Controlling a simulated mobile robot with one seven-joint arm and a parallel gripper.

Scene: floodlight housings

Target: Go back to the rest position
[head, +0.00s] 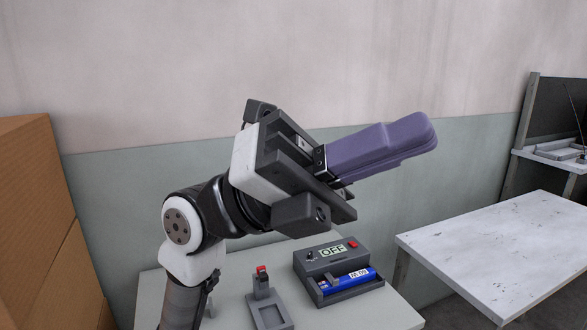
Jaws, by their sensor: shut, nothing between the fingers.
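My gripper (428,133) is raised above the small table (386,310), in front of the wall. Its long purple fingers lie together, shut and empty, and point to the right and slightly up. It touches nothing that I can see. Below it on the table stands a dark grey box (326,262) with a display reading OFF and a red button. A blue cylinder (345,281) with a white label lies in the tray at the box's front. Left of it is a small grey stand (268,311) with a red top.
Brown cardboard boxes (36,200) are stacked at the left edge, near my arm. A worn white table (510,250) stands at the right. Behind it is a bench with a dark panel (560,108). The space around my raised fingers looks clear.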

